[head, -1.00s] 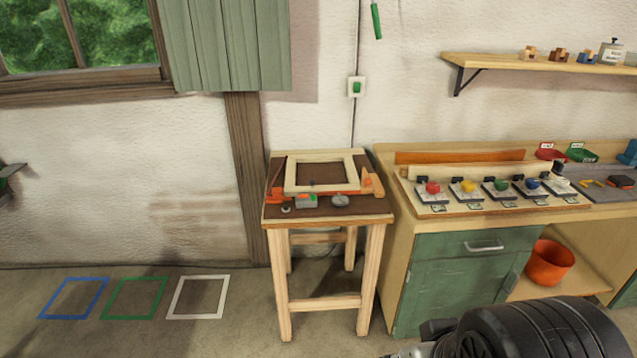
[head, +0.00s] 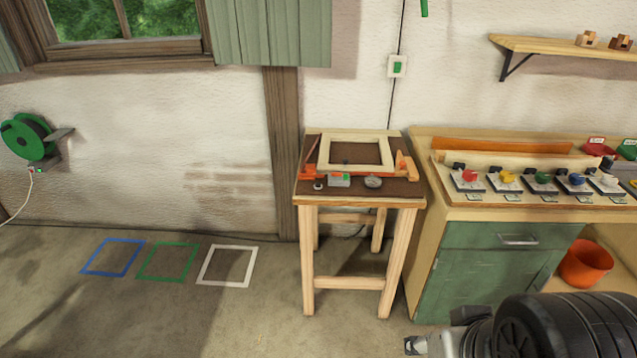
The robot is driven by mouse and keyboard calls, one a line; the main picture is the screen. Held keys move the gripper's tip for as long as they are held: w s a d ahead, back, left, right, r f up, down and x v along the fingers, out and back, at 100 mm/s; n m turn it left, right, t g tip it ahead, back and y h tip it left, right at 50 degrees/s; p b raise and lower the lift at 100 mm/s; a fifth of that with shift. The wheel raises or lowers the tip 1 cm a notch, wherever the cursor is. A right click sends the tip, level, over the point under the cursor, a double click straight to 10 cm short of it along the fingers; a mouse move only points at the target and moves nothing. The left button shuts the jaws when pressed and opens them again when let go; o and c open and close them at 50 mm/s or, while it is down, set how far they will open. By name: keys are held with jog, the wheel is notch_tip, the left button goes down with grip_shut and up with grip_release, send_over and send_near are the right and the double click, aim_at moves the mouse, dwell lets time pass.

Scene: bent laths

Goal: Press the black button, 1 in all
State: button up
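In the head view a row of buttons on small pale plates stands along the front of the bench: red (head: 469,175), yellow (head: 507,178), green (head: 542,178), blue (head: 577,179) and white (head: 609,180). Each plate has a small black block at its back. I cannot make out a button with a black cap. Part of my arm shows at the bottom right, in front of the bench and below the buttons.
A wooden stand (head: 310,218) with a frame and small tools is left of the green-doored bench (head: 480,270). An orange bucket (head: 585,263) sits on the bench's lower shelf. Blue, green and white floor outlines lie at left on clear floor. A green reel (head: 28,138) hangs on the wall.

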grip_shut()
dwell(1.5)
